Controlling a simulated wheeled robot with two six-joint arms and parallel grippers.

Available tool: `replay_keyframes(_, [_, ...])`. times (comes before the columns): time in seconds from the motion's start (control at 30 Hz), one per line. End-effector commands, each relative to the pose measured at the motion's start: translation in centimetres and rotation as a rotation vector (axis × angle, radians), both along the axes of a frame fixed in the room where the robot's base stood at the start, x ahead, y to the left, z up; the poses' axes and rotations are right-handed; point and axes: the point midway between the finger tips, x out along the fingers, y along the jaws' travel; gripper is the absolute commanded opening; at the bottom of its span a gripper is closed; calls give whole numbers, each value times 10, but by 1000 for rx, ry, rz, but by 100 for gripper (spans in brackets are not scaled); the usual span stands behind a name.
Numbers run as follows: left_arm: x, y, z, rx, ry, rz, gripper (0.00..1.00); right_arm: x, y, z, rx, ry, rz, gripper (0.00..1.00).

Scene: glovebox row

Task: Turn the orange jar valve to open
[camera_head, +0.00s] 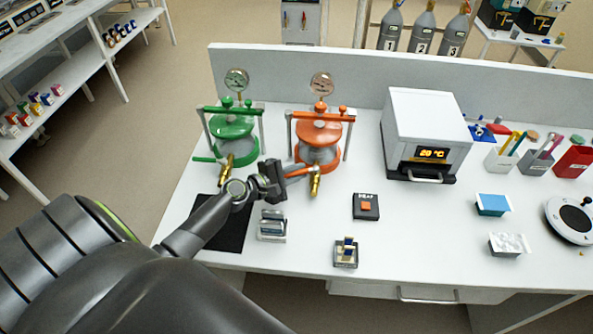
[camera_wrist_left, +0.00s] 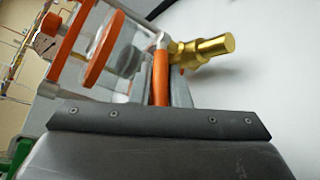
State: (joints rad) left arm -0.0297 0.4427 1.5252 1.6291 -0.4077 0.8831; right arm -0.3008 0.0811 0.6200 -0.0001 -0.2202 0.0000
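The orange jar (camera_head: 318,133) stands at the back of the bench, with a gauge on top. Its brass valve (camera_head: 315,183) sticks out at the front; it also shows in the wrist view (camera_wrist_left: 205,50). An orange valve handle (camera_head: 298,172) runs left from the valve to my left gripper (camera_head: 277,179). In the wrist view the handle (camera_wrist_left: 160,78) runs down behind the dark gripper edge, which hides its end. My right gripper is out of view.
A green jar (camera_head: 232,127) with its own brass valve stands left of the orange one. A white heater box (camera_head: 427,125) stands to the right.

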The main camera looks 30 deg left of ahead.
Motion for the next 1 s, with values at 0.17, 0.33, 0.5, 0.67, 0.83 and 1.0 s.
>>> replay_keyframes(0.17, [0,0,0,0,1,-1,35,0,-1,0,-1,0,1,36])
replay_keyframes(0.33, [0,0,0,0,0,0,35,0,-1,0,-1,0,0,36])
replay_keyframes(0.5, [0,0,6,1,-1,-1,35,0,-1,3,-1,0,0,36])
replay_keyframes(0.67, [0,0,29,2,-3,-2,35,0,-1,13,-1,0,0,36])
replay_keyframes(0.83, [2,0,64,2,-12,-1,41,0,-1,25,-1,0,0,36])
replay_keyframes(1.0, [2,0,90,1,-13,-1,35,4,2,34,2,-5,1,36])
